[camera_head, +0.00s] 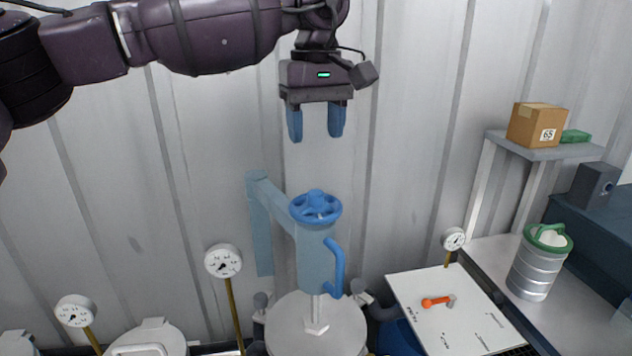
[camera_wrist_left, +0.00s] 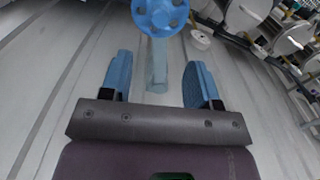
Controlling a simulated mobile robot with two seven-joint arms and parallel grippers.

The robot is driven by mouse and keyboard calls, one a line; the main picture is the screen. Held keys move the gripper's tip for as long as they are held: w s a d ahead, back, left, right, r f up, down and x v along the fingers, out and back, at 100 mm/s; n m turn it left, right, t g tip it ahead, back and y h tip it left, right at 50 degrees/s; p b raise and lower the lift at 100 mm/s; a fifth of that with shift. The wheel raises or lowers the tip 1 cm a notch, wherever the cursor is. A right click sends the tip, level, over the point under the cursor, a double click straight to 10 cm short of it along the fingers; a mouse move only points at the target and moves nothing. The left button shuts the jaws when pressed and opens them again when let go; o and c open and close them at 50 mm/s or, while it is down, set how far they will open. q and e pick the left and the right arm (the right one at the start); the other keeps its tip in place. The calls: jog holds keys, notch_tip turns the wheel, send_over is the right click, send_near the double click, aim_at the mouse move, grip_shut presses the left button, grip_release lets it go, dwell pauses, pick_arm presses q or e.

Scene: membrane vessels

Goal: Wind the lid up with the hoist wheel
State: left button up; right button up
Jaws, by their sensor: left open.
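The blue hoist wheel (camera_head: 315,208) sits flat on top of the pale blue hoist body (camera_head: 314,260), with a blue curved handle on its right side. A rod runs from the hoist down to the round grey lid (camera_head: 317,328) at the bottom of the head view. My left gripper (camera_head: 316,124) is open and empty, pointing down above the wheel with a clear gap. In the left wrist view the wheel (camera_wrist_left: 159,15) shows at the top edge, beyond the open fingers (camera_wrist_left: 158,85). My right gripper is not in view.
Gauges (camera_head: 223,261) on yellow stems stand around the vessels. A white board (camera_head: 455,312) with an orange-handled tool (camera_head: 438,301) lies right of the lid. A shelf (camera_head: 545,150) holds a cardboard box (camera_head: 537,125); a metal canister (camera_head: 538,265) stands below. A corrugated wall is behind.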

aim_at(316, 192)
pick_arm(q)
notch_tip(316, 192, down, 10)
jog(key=shift+s+r+p, duration=0.1)
jog(key=shift+r+p, duration=0.1)
jog(key=shift+p, duration=0.45)
jog(key=shift+f, duration=0.5)
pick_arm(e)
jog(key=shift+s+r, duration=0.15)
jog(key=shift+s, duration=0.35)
pick_arm(q)
jog(key=shift+c, duration=0.5)
jog(key=c, duration=0.8)
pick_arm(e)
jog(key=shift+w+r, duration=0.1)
